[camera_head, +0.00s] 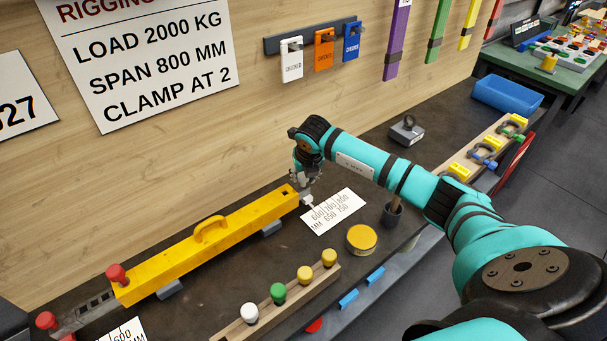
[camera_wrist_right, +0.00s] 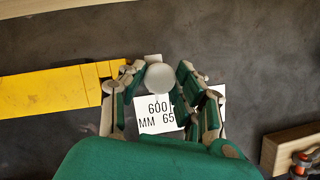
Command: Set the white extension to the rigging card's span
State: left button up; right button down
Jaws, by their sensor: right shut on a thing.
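The rigging card (camera_head: 150,60) on the wall reads load 2000 KG, span 800 MM, clamp at 2. The yellow beam (camera_head: 200,248) lies on the dark bench, and its end also shows in the wrist view (camera_wrist_right: 50,92). My right gripper (camera_head: 308,198) is at the beam's right end. In the wrist view its fingers (camera_wrist_right: 160,85) are shut around the round white knob (camera_wrist_right: 160,77) of the white extension. The knob is just above the 600 mark of the scale card (camera_head: 335,211). The fingers hide most of the extension. My left gripper is out of view.
A red knob (camera_head: 117,273) stands at the beam's left end, near a second scale card (camera_head: 122,331). A yellow round tin (camera_head: 361,239), a dark cup (camera_head: 392,215) and a rack of coloured knobs (camera_head: 270,310) stand in front. A grey weight (camera_head: 407,130) is behind my right arm.

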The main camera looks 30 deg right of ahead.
jog(key=shift+d, duration=0.1)
jog(key=d+b, duration=0.5)
jog(key=d, duration=0.5)
jog(key=shift+w, duration=0.45)
jog(key=shift+r, duration=0.1)
jog(key=c, duration=1)
grip_release()
jog(key=shift+c, duration=0.2)
jog(key=shift+o, duration=0.4)
jog(key=shift+a, duration=0.1)
